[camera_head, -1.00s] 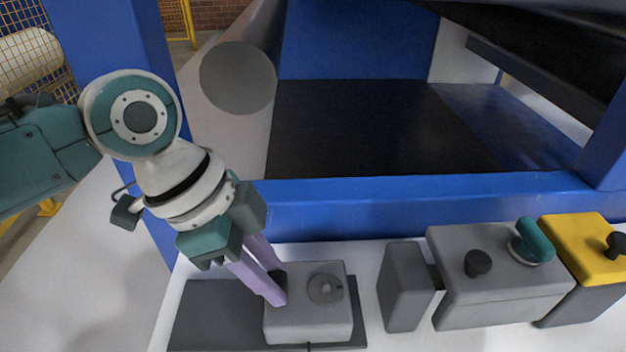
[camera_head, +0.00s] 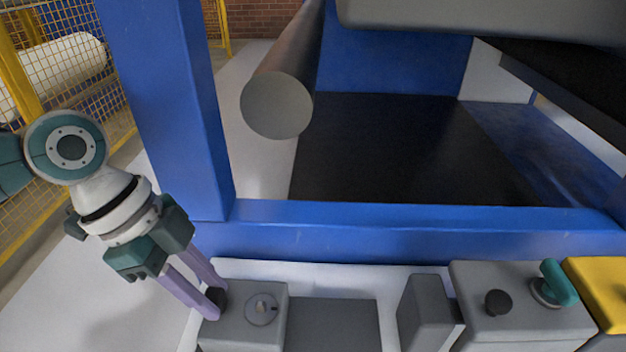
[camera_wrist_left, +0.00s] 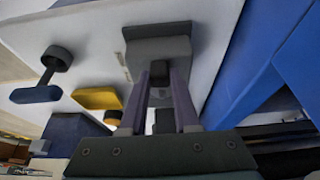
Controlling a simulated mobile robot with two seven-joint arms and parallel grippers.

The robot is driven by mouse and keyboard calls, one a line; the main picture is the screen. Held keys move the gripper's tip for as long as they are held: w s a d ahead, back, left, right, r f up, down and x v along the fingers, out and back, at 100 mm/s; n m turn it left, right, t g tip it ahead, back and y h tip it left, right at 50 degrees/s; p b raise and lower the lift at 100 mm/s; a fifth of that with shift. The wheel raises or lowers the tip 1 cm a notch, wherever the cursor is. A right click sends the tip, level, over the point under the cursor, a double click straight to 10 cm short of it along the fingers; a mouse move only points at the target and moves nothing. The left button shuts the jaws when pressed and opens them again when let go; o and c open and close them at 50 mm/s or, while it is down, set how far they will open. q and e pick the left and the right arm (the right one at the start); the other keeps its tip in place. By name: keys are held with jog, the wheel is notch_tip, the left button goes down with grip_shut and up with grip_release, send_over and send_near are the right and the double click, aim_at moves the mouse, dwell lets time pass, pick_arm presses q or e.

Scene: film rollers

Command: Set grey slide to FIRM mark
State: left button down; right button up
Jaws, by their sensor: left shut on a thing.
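The grey slide (camera_head: 240,328) is a block with a round dial (camera_head: 261,309) on top. It sits at the left end of its dark grey plate (camera_head: 335,325). My left gripper (camera_head: 213,302) comes down from the upper left, its purple fingers shut on the black knob (camera_head: 219,297) at the slide's left side. In the left wrist view the fingers (camera_wrist_left: 160,72) reach the grey block (camera_wrist_left: 150,48), with the dark plate (camera_wrist_left: 155,29) beyond. No FIRM lettering is legible. The slide's front is cut off by the frame edge. My right gripper is not in view.
Right of the plate stand an upright grey block (camera_head: 425,312), a grey box (camera_head: 520,325) with a black knob and teal handle (camera_head: 557,283), and a yellow-topped box (camera_head: 600,285). A blue frame beam (camera_head: 400,232) runs behind. A large roller (camera_head: 277,105) hangs above.

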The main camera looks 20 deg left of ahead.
pick_arm(q)
jog(key=shift+a, duration=0.25)
jog(key=c, duration=0.6)
grip_release()
jog(key=shift+c, duration=0.2)
jog(key=p+v, duration=0.1)
jog(key=v, duration=0.9)
jog(key=shift+s, duration=0.1)
